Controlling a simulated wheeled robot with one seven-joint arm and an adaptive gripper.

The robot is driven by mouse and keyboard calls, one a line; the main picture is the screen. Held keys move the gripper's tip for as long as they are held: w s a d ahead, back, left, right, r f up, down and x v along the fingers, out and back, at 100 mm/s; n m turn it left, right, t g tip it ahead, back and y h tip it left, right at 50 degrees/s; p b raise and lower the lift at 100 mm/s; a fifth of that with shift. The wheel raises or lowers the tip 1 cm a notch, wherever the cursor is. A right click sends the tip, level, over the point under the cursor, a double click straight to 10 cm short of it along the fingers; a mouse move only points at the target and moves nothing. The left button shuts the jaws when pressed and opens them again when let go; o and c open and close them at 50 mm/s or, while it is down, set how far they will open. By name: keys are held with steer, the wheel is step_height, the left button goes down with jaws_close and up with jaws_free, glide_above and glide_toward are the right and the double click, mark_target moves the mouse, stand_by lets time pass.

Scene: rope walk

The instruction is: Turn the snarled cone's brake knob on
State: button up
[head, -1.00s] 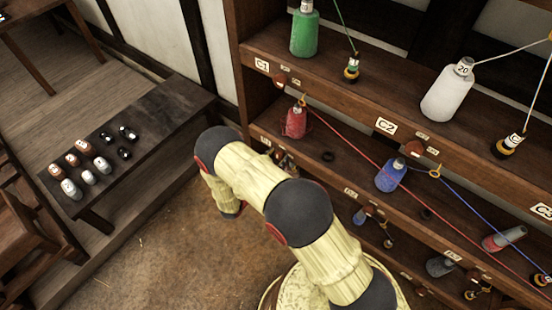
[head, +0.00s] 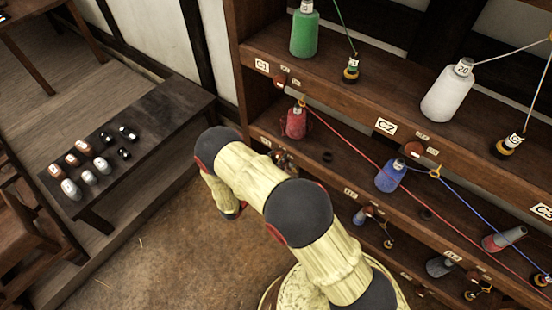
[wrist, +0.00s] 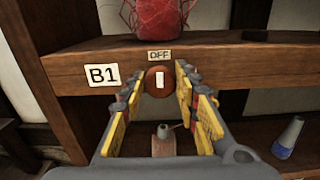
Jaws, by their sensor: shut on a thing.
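The snarled cone is a red cone with loose, tangled thread (wrist: 158,15), on the shelf above the B1 label (wrist: 101,76). It also shows in the head view (head: 295,123). Below it, on the shelf's front edge, is the round brown brake knob (wrist: 156,78), with its white bar upright and pointing to the OFF label (wrist: 159,55). My gripper (wrist: 158,88) is shut on the knob, its yellow-padded fingers on the left and right of it. In the head view the knob is hidden, and my arm covers most of the gripper.
A blue cone (head: 391,175) stands right on the same shelf, with a red thread passing nearby. A green cone (head: 304,32) and a white cone (head: 447,93) stand above. A dark bench (head: 150,150) with several small bobbins is at the left. Open floor lies between bench and rack.

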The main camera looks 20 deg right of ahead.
steer(key=m+b, duration=0.2)
steer(key=m, duration=0.2)
steer(key=shift+f+m, duration=0.1)
steer(key=shift+m, duration=0.2)
steer(key=m+b, duration=0.2)
steer(key=m, duration=0.2)
steer(key=shift+s+m, duration=0.1)
steer(key=shift+m, duration=0.2)
steer(key=m+b, duration=0.3)
steer(key=m, duration=0.1)
steer(key=shift+d+f, duration=0.1)
steer(key=shift+f, duration=0.05)
steer(key=shift+m+b, duration=1.4)
steer(key=shift+m, duration=1)
steer(key=shift+s, duration=0.1)
steer(key=o, duration=1.1)
